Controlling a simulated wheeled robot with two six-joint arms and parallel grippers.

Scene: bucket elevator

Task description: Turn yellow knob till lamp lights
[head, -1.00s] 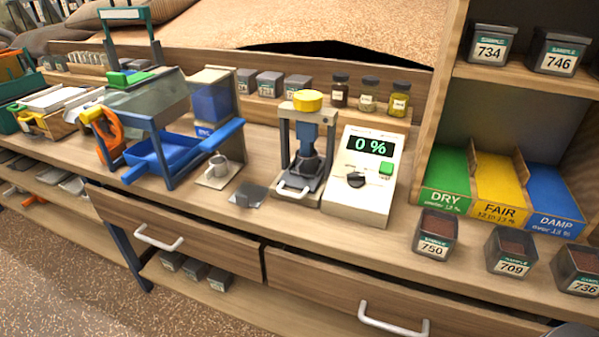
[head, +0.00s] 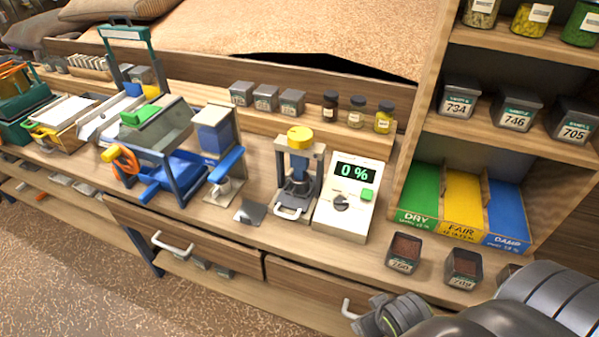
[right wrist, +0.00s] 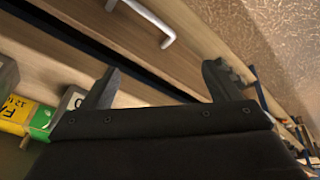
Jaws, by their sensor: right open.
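The yellow knob (head: 300,137) sits on top of a small press-like stand (head: 299,175) on the bench, with a blue column below it and a white handle at its base. Right of it stands a white meter box (head: 346,197) with a display reading 0 %, a green button (head: 367,195) and a dark dial. I cannot make out a lit lamp. My right arm comes in at the lower right of the head view, well short of the knob. My right gripper (right wrist: 160,85) is open and empty in the right wrist view, near a drawer front. My left gripper is not in view.
Sample tins (head: 404,252) stand at the bench's front right, before the green, yellow and blue bins. Small jars (head: 356,112) and tins line the ledge behind the knob. A blue-trayed machine (head: 165,170) stands left. Drawer handles (head: 172,243) stick out in front.

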